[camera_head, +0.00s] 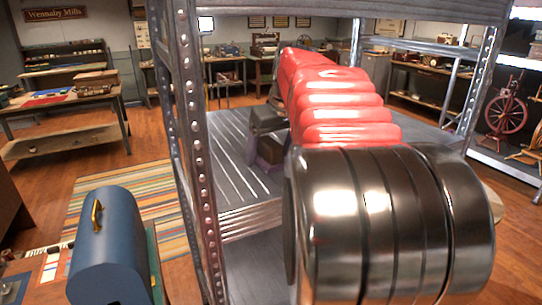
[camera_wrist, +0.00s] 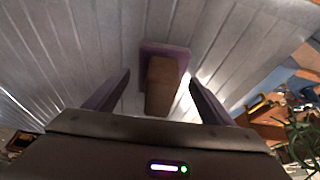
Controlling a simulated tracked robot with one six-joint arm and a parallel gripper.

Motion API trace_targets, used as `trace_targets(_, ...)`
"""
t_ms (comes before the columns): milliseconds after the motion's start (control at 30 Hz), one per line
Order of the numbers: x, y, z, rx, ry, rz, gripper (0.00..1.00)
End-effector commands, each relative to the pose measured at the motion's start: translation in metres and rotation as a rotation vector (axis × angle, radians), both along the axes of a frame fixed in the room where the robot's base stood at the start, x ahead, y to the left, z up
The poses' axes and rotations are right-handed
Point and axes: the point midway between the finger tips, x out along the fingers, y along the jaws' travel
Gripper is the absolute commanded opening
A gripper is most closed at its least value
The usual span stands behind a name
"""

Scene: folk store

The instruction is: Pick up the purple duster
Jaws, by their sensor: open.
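The purple duster (camera_wrist: 178,50) has a flat purple base and a brown block-like handle (camera_wrist: 161,75) in the wrist view. It rests on a grey ribbed metal shelf (camera_wrist: 75,45). My gripper (camera_wrist: 160,78) is open, with one finger on each side of the handle and a visible gap at both sides. In the head view the duster (camera_head: 270,150) shows small and dark purple on the shelf, just below my gripper (camera_head: 268,125). My red arm hides part of the shelf around it.
A perforated metal upright (camera_head: 190,130) stands at the shelf's left, with another upright (camera_head: 481,80) at the right. An upper shelf (camera_head: 340,10) runs overhead. A blue toolbox (camera_head: 108,245) stands at lower left. The shelf left of the duster is bare.

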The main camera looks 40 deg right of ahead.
Motion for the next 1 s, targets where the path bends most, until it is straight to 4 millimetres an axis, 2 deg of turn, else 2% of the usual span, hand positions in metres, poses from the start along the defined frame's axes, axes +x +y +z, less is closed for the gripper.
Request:
trace_targets(233,-0.0001,0.0000,0.0003,0.000,0.000,0.000,0.75)
trace_targets(867,0.0000,0.0002,0.0002,0.000,0.000,0.000,0.31)
trace_targets(1000,0.0001,0.0003,0.0004,-0.001,-0.001,0.001,0.30)
